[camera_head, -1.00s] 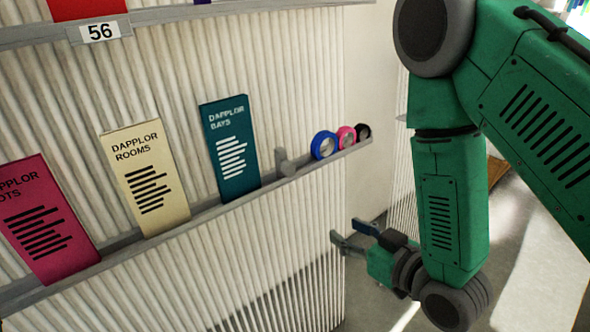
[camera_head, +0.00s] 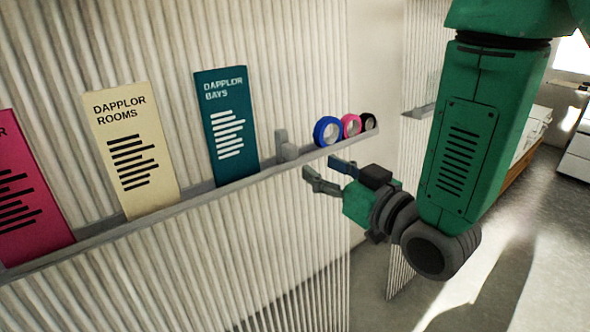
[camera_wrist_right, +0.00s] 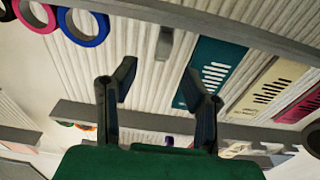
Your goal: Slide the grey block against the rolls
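The grey block (camera_head: 285,146) stands on the narrow grey ledge, between the teal card and the rolls. The rolls stand in a row at the ledge's right end: a blue roll (camera_head: 327,131), a pink roll (camera_head: 351,125) and a black roll (camera_head: 368,122). A gap separates the block from the blue roll. My right gripper (camera_head: 324,173) is open and empty, in front of and below the ledge near the blue roll. In the right wrist view its two fingers (camera_wrist_right: 160,95) stand apart, with the grey block (camera_wrist_right: 164,44) beyond them. My left gripper is not in view.
The teal card (camera_head: 227,125), cream card (camera_head: 135,150) and pink card (camera_head: 28,195) lean on the corrugated wall left of the block. The ledge (camera_head: 190,200) has a raised front lip. Free floor lies at the right.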

